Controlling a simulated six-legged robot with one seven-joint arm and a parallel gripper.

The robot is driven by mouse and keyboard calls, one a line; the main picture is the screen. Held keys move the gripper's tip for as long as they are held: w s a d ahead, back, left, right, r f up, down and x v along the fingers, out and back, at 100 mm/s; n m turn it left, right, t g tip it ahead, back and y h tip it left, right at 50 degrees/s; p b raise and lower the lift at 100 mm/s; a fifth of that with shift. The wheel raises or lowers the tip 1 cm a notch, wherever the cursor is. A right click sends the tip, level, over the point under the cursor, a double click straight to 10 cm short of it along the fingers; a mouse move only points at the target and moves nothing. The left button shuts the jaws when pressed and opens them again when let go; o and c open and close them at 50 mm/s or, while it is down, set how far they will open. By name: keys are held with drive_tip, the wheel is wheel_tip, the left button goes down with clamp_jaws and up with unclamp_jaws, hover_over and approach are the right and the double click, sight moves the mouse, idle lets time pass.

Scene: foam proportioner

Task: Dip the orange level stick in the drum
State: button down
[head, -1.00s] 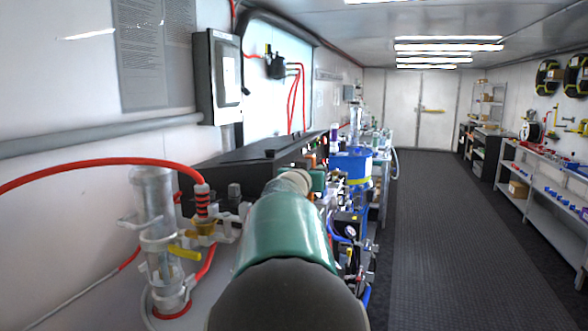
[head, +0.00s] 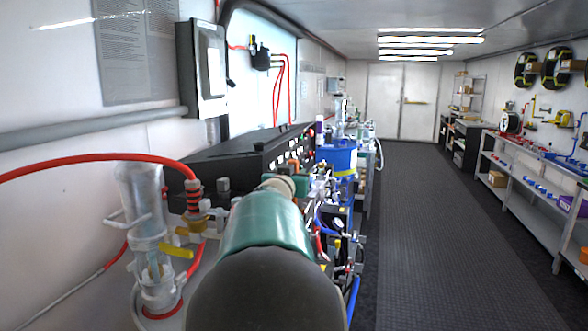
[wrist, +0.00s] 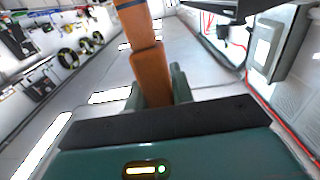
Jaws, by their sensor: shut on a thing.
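The orange stick (wrist: 150,72) is between the two fingers of my gripper (wrist: 158,88) in the wrist view. My gripper is shut on it, and the stick runs up out of the top of that view, with a dark band near the top edge. In the head view my green and black arm reaches forward and hides my gripper; I cannot make out the stick there. A blue drum (head: 338,160) with a yellow band stands on the left-hand bench, beyond the visible end of my arm. Its opening is not clear at this size.
A clear cylinder (head: 145,215) with a red hose (head: 90,164) stands close at left. Gauges and hoses crowd the bench by my arm. A wall box (head: 202,70) hangs above. The dark aisle floor (head: 430,230) is clear; shelves (head: 530,195) line the right.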

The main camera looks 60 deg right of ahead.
wheel_tip(320, 180, down, 23)
drive_tip(key=shift+f, duration=0.15)
idle(2.7)
idle(1.3)
